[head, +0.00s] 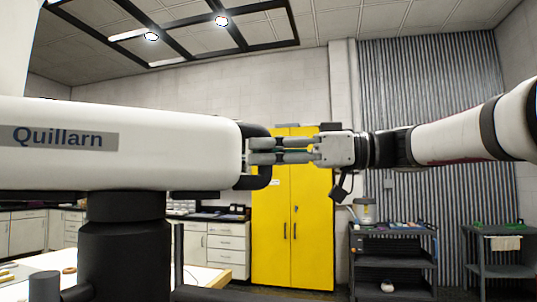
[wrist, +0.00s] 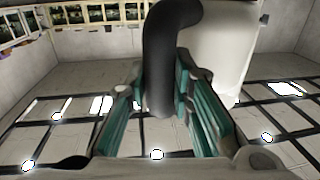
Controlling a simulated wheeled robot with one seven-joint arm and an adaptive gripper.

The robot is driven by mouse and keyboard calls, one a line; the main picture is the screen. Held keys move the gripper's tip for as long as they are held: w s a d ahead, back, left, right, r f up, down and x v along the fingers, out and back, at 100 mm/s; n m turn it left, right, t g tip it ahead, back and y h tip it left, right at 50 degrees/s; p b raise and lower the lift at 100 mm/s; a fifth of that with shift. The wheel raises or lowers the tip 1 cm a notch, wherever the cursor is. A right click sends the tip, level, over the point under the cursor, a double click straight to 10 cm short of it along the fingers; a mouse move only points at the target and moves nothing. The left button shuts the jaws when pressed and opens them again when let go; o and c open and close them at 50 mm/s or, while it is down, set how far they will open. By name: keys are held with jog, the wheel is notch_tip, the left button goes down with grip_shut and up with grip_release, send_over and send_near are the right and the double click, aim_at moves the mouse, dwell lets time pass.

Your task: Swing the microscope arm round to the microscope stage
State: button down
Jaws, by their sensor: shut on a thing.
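The microscope arm (head: 180,150) is a long white body marked "Quillarn", level across the left of the head view. A black microscope head (head: 125,240) hangs below it. At its right end is a black curved handle (head: 262,178). My gripper (head: 282,150) reaches in from the right and is shut on this handle. In the wrist view the black handle (wrist: 160,60) passes between the teal finger pads of my gripper (wrist: 160,110), with the white end of the microscope arm (wrist: 218,50) behind it. I cannot make out the microscope stage for certain.
A yellow cabinet (head: 310,220) stands against the back wall. Dark shelf carts (head: 392,262) stand to its right. A pale worktop (head: 205,275) is at the lower left, with white drawers (head: 226,250) behind it. Open floor lies before the cabinet.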

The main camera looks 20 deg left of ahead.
jog(key=c, duration=1.4)
grip_release()
jog(key=shift+s+a+r, duration=0.15)
jog(key=shift+r, duration=0.3)
jog(key=shift+s, duration=0.1)
jog(key=d, duration=0.4)
jog(key=w+d, duration=0.1)
jog(key=d, duration=0.3)
jog(key=w+d, duration=0.1)
jog(key=d, duration=0.3)
jog(key=shift+w+d+f, duration=0.1)
jog(key=shift+f, duration=0.3)
